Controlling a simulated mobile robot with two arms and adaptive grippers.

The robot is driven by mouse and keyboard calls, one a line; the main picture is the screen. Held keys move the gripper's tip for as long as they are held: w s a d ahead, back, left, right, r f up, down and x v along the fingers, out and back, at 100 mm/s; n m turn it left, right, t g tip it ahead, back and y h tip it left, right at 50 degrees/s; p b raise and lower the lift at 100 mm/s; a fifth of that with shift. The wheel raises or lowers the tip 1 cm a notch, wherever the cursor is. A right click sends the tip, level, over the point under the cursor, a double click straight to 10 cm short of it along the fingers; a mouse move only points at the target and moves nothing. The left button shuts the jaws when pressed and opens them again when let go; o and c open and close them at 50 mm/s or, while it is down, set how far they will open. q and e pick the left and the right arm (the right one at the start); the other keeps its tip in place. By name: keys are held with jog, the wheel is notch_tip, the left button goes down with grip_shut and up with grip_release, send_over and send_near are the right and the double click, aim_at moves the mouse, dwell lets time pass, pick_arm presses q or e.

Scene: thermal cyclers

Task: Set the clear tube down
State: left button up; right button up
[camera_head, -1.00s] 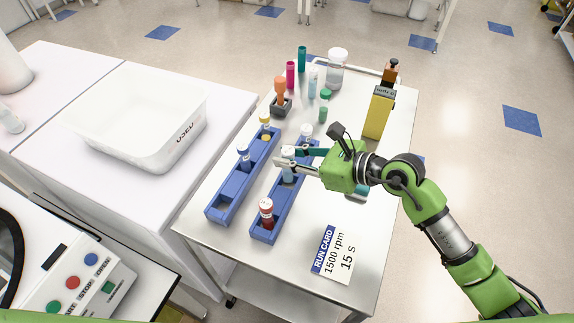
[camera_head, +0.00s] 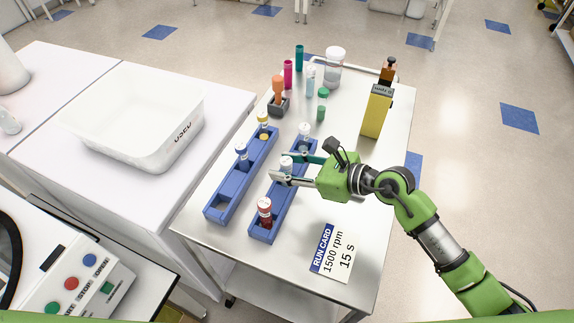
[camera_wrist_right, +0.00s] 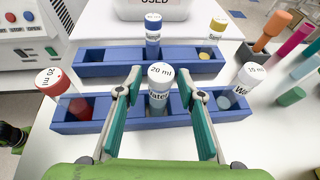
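The clear tube (camera_head: 286,161), with a white cap marked 20 ml and a water label, stands upright in the middle of the near blue rack (camera_head: 262,226). It also shows in the right wrist view (camera_wrist_right: 159,97), its lower end hidden by the rack. My right gripper (camera_head: 281,168) is open around this tube. In the right wrist view a gap shows between the tube and each finger. My left gripper is not in view.
A red-capped tube (camera_head: 264,212) and another white-capped tube (camera_head: 304,131) stand at the rack's ends. The second blue rack (camera_head: 233,187) holds a blue-capped and a yellow-capped tube. A run card (camera_head: 336,252) lies on the cart. A USED bin (camera_head: 130,125) stands at left.

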jog(key=shift+r, duration=0.3)
jog(key=b+v, duration=0.2)
jog(key=v, duration=1)
jog(key=shift+b, duration=0.35)
jog(key=shift+f, duration=0.1)
